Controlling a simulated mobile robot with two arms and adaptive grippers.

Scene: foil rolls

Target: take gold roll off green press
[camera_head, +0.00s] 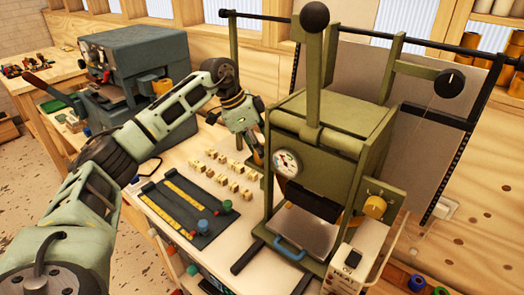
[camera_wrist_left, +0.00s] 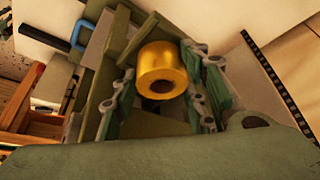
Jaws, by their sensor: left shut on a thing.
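The green press (camera_head: 325,150) stands at the centre right in the head view, with a round gauge and a blue handle at its front. My left gripper (camera_head: 254,148) is at the press's left side, pointing down. In the left wrist view the gold roll (camera_wrist_left: 165,70) sits between the two fingers of my left gripper (camera_wrist_left: 163,92), which is shut on it. The press's green frame lies behind the roll there. The roll's grasped part is mostly hidden in the head view, and I cannot tell whether it still touches the press. My right gripper is not in view.
A gold cylinder (camera_head: 374,207) sits on the press's right side. A grey-blue machine (camera_head: 140,70) stands at the back left. Small brass-coloured blocks (camera_head: 228,172) and a dark tray (camera_head: 187,208) with yellow strips lie on the table left of the press.

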